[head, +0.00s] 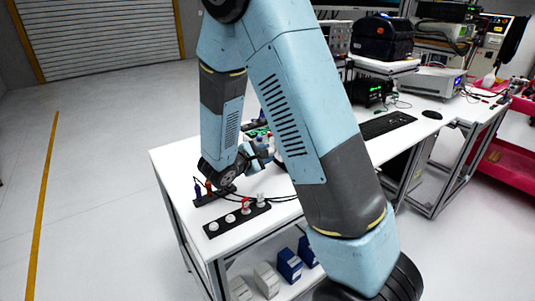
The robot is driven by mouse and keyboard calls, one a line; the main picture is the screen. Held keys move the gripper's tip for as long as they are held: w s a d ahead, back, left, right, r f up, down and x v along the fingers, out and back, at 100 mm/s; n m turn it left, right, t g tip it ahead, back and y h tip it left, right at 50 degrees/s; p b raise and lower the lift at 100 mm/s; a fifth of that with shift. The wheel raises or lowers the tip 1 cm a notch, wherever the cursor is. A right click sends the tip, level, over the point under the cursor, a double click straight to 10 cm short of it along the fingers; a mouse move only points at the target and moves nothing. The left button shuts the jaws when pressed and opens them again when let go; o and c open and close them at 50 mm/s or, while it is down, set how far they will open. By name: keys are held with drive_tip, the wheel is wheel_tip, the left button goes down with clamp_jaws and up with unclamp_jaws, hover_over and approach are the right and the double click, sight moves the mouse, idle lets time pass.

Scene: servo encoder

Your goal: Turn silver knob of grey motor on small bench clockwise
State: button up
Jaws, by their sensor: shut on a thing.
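My gripper (262,153) is low over the small white bench (178,158), at its middle, reaching right from my wrist. It is shut on a small part there, which fits the silver knob. The knob and the grey motor are too small and too hidden by my gripper and arm links to make out clearly. Their turn angle cannot be read.
A black strip (238,219) with white and red knobs stands at the bench's front. A shorter strip (212,197) with blue and red parts is behind it. Cables run right. Blue boxes (289,265) are on the lower shelf. A keyboard (387,125) lies on the bench behind.

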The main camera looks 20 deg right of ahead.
drive_tip(key=m+t, duration=0.2)
drive_tip(key=m, duration=0.1)
drive_tip(key=shift+s+f, duration=0.15)
drive_tip(key=shift+f, duration=0.05)
drive_tip(key=shift+m+t+h, duration=0.4)
drive_tip(key=shift+m, duration=0.9)
drive_tip(key=shift+s+f, duration=0.1)
drive_tip(key=o, duration=1)
drive_tip(key=shift+o, duration=0.2)
drive_tip(key=f+v, duration=0.1)
drive_tip(key=v, duration=1.2)
drive_tip(key=shift+s+a+r, duration=0.2)
drive_tip(key=shift+a+r, duration=0.05)
drive_tip(key=shift+r, duration=0.2)
